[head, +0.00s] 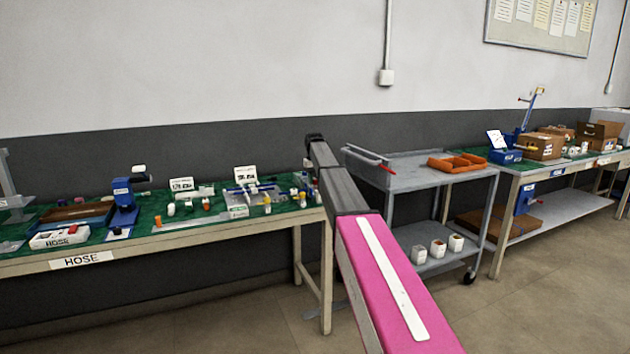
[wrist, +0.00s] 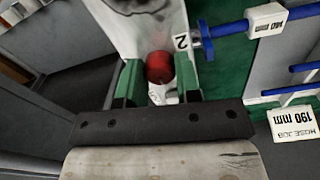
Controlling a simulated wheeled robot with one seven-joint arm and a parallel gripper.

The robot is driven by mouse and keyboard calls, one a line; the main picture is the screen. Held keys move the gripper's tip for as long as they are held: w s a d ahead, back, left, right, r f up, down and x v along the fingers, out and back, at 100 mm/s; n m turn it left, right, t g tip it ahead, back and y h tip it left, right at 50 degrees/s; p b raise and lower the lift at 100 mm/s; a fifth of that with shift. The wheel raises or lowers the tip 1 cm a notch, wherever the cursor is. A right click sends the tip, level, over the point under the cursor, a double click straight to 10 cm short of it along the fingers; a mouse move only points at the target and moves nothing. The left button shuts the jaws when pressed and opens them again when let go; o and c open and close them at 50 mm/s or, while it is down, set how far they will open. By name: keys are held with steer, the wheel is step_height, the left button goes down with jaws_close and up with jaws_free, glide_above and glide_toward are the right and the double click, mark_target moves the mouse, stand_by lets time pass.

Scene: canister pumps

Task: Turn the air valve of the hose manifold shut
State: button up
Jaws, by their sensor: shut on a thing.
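In the wrist view, a red rounded knob (wrist: 160,67), which looks like the air valve, sits on a white base (wrist: 163,95). My gripper (wrist: 158,64) has its green fingers on either side of the knob and is shut on it. In the head view, my arm hides the fingers and the knob. A grey and clear fixture with blue parts (head: 242,198) stands left of my arm on the HOSE bench.
The floor in front is clear.

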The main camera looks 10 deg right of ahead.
mark_target(315, 180)
steer(key=o, duration=0.9)
steer(key=shift+r, duration=0.1)
step_height(315, 180, up, 11)
steer(key=shift+a+f, duration=0.1)
steer(key=shift+f, duration=0.05)
